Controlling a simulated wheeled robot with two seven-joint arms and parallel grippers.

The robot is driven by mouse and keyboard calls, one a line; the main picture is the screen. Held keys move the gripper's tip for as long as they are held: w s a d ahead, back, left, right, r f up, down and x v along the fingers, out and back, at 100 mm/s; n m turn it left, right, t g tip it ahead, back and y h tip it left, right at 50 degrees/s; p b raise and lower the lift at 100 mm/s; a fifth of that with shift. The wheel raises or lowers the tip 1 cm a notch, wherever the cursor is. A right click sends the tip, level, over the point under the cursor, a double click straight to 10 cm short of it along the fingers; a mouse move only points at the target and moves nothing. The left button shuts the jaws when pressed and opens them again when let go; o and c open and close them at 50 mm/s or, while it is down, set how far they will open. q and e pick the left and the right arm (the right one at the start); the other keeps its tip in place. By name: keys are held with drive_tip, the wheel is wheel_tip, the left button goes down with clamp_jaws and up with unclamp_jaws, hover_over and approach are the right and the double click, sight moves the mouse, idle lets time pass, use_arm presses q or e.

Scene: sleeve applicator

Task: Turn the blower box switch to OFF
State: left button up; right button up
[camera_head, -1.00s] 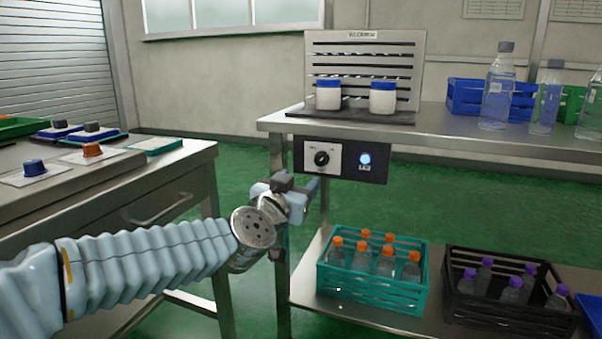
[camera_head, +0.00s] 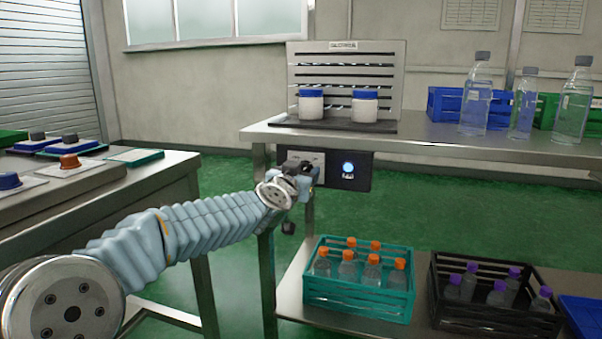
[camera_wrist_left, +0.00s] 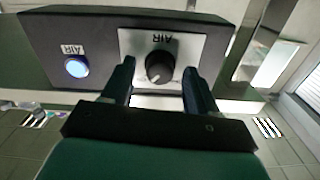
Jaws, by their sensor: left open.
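The blower box is a dark box under the front edge of the steel table. In the head view its right part (camera_head: 350,180) shows with a lit blue-white button (camera_head: 348,169); my left gripper (camera_head: 300,168) hides most of its switch plate. In the left wrist view the box (camera_wrist_left: 60,35) fills the top, with the lit button (camera_wrist_left: 76,67) at left. The black rotary switch (camera_wrist_left: 159,66) sits on a pale plate marked AIR. My left gripper (camera_wrist_left: 158,90) is open, its fingers on either side of the knob, apart from it. My right gripper is not in view.
Two white jars with blue lids (camera_head: 311,104) stand before a slotted metal blower panel (camera_head: 345,62) on the table. Clear bottles (camera_head: 476,95) stand at right. A teal crate (camera_head: 358,300) and a black crate (camera_head: 490,322) hold bottles on the lower shelf. A side bench (camera_head: 120,185) is at left.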

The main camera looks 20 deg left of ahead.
use_arm(q)
drive_tip(key=c, duration=1)
drive_tip(key=shift+c, duration=0.2)
drive_tip(key=shift+n, duration=0.4)
drive_tip(key=n+b, duration=0.2)
drive_tip(key=n, duration=1.4)
drive_tip(key=shift+f+n+b, duration=0.15)
drive_tip(key=shift+n+b, duration=0.2)
drive_tip(key=shift+n, duration=0.35)
